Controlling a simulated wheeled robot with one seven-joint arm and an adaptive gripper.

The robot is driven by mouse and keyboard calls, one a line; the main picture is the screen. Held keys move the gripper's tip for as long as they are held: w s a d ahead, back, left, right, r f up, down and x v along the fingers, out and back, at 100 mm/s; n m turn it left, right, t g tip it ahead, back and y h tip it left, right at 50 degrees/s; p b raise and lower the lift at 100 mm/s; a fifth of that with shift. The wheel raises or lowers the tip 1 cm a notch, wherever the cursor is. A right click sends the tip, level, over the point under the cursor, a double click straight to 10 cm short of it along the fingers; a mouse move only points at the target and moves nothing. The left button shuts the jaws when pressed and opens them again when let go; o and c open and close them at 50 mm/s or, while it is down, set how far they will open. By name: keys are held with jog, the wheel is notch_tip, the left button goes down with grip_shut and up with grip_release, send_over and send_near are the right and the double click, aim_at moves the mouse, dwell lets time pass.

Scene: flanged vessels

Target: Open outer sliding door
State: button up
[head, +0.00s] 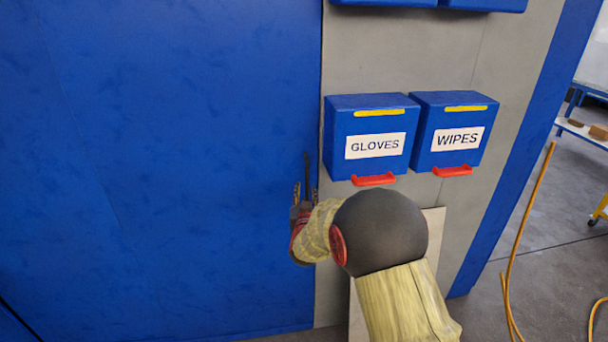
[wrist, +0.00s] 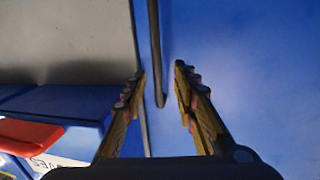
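The large blue sliding door (head: 160,150) fills the left of the head view; it also fills the right of the wrist view (wrist: 250,60). A thin dark vertical handle bar (head: 307,168) is on the door near its right edge. In the wrist view the bar (wrist: 154,50) runs down from the top and ends between my fingers. My gripper (head: 305,192) is at the lower part of the bar. Its fingers (wrist: 160,80) are open, one on each side of the bar, with gaps showing. Whether the bar is fully between the fingers in depth I cannot tell.
A grey wall panel (head: 400,50) adjoins the door's right edge. Blue boxes labelled GLOVES (head: 340,120) and WIPES (head: 428,142), with red lips, hang on it close to my arm. A yellow-orange hose (head: 520,235) hangs at right over open grey floor.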

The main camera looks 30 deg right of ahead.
aim_at(307, 177)
jog(key=shift+h, duration=0.3)
jog(key=x, duration=0.2)
jog(key=r+b+x, duration=0.1)
jog(key=x, duration=0.4)
jog(key=shift+w+d+r, duration=0.25)
jog(key=shift+d+r, duration=0.05)
jog(key=shift+r, duration=0.05)
jog(key=shift+c, duration=0.6)
grip_shut()
